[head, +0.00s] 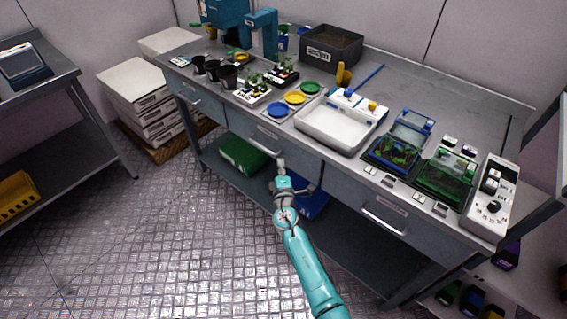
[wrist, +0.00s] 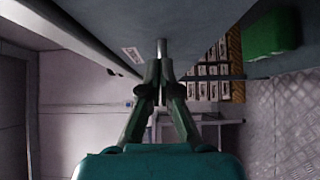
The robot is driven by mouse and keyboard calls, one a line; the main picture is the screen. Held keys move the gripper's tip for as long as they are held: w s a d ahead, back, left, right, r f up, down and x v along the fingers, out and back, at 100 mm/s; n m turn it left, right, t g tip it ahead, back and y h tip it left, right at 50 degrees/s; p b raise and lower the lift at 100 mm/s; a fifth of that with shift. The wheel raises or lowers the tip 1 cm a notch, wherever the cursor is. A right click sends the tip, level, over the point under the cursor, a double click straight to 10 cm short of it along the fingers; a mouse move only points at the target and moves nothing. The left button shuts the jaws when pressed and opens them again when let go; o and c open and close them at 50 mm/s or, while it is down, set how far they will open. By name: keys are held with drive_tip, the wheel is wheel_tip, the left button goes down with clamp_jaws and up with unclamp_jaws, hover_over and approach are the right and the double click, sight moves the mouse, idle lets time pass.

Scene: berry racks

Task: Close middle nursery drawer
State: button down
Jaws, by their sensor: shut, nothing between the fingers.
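The workbench's middle drawer (head: 283,146) has a grey front with a bar handle (head: 263,148) and a small label. It looks nearly flush with the bench front; I cannot tell whether a small gap remains. My gripper (head: 281,163) is at the right end of this handle, just in front of the drawer front. In the wrist view my gripper's fingertips (wrist: 162,68) meet, with nothing between them. They point at a short metal bar by a grey panel (wrist: 195,25) with a white label. Whether they touch it is unclear.
The left drawer (head: 196,101) and right drawer (head: 385,217) flank the middle one. A green bag (head: 240,155) and a blue bin (head: 312,203) lie on the lower shelf. Trays, pots and a white basin (head: 335,128) stand on the bench top. The metal floor (head: 160,235) at left is clear.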

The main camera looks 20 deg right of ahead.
drive_tip(key=s+a, duration=0.2)
drive_tip(key=s, duration=0.8)
drive_tip(key=shift+a, duration=0.3)
drive_tip(key=shift+s, duration=0.1)
drive_tip(key=s+d+f+m+g+y, duration=0.1)
drive_tip(key=s+f+m+g+y, duration=0.15)
drive_tip(key=s, duration=1.25)
drive_tip(key=s+d+f+m+g+y, duration=0.1)
drive_tip(key=s+f+m, duration=0.3)
drive_tip(key=s, duration=1.1)
drive_tip(key=s+d+r+m, duration=0.1)
drive_tip(key=s+r+m, duration=0.8)
drive_tip(key=s+r, duration=0.9)
drive_tip(key=s, duration=0.3)
drive_tip(key=shift+r+t, duration=0.15)
drive_tip(key=shift+t, duration=0.2)
